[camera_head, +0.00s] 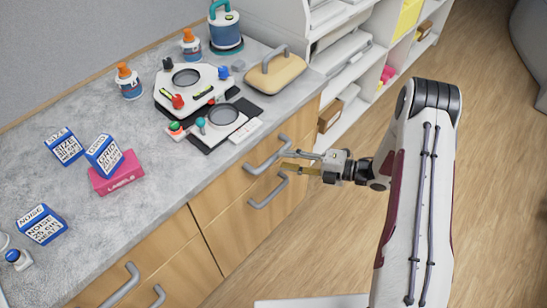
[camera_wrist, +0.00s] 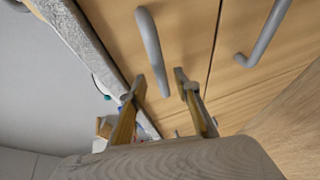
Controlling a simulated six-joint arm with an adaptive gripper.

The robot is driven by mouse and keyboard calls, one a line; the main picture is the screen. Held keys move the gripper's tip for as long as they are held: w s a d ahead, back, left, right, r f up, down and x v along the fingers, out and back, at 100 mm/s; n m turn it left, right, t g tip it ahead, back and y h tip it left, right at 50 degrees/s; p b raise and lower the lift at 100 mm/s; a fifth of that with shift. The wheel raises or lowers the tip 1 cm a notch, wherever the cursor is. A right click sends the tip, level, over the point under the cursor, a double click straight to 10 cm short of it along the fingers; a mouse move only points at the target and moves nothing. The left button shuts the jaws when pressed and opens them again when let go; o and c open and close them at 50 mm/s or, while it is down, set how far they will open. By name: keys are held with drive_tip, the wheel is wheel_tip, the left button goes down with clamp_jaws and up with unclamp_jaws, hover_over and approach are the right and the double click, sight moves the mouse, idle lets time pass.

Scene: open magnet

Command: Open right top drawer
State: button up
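The right top drawer (camera_head: 222,196) is a wooden front just under the grey counter, and it looks shut. Its grey bar handle (camera_head: 262,160) is beside my gripper (camera_head: 287,161) in the head view. In the wrist view the same handle (camera_wrist: 151,42) runs down between the two spread fingertips of my gripper (camera_wrist: 160,78). My gripper is open, with a finger on each side of the handle in the picture. I cannot tell whether either finger touches it. The lower drawer's handle (camera_head: 268,192) is just below, and it also shows in the wrist view (camera_wrist: 262,35).
More drawer handles (camera_head: 122,285) stick out at the lower left. White shelves (camera_head: 350,70) stand behind. The wooden floor (camera_head: 490,150) at the right is clear.

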sight(274, 158)
drive_tip(key=shift+x, duration=2.55)
clamp_jaws()
